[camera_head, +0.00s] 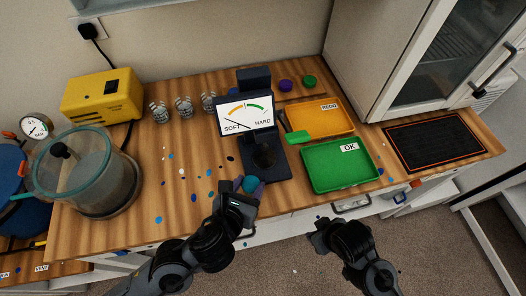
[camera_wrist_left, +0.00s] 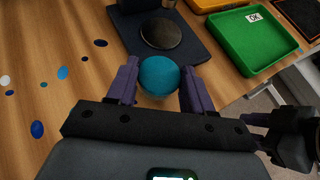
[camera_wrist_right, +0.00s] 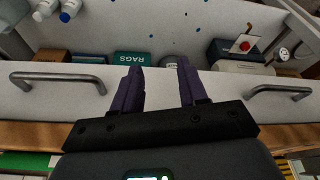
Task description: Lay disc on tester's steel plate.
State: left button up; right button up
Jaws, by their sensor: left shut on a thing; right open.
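My left gripper (camera_head: 249,188) is shut on a teal disc (camera_wrist_left: 159,76), which sits between its two fingertips in the left wrist view. The disc also shows in the head view (camera_head: 250,184), at the front foot of the tester. The tester (camera_head: 246,118) is dark, with a SOFT–HARD dial. Its round steel plate (camera_wrist_left: 161,33) lies on the dark base just beyond the disc and looks bare. In the head view the plate (camera_head: 265,155) is partly shaded. My right gripper (camera_head: 322,230) is open and empty, in front of the drawers; its fingers (camera_wrist_right: 160,88) stand apart.
A pressure pot (camera_head: 90,172), yellow pump (camera_head: 103,95) and glass cups (camera_head: 184,106) stand left. Paint spots dot the bench.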

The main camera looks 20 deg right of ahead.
aim_at(263, 162)
pick_arm(q)
jog(key=w+d, duration=0.2)
jog(key=w, duration=0.1)
jog(key=w+d, duration=0.2)
jog(key=d, duration=0.1)
jog(key=shift+w+p, duration=0.4)
jog(key=shift+w+d+f, duration=0.15)
jog(key=shift+w+d, duration=0.4)
jog(key=shift+w+d+f, duration=0.15)
jog(key=shift+w+d, duration=0.35)
jog(key=shift+w, duration=0.05)
jog(key=shift+f, duration=0.3)
jog(key=shift+s+a+f, duration=0.15)
jog(key=shift+f, duration=0.05)
jog(key=shift+f, duration=0.1)
jog(key=o, duration=1)
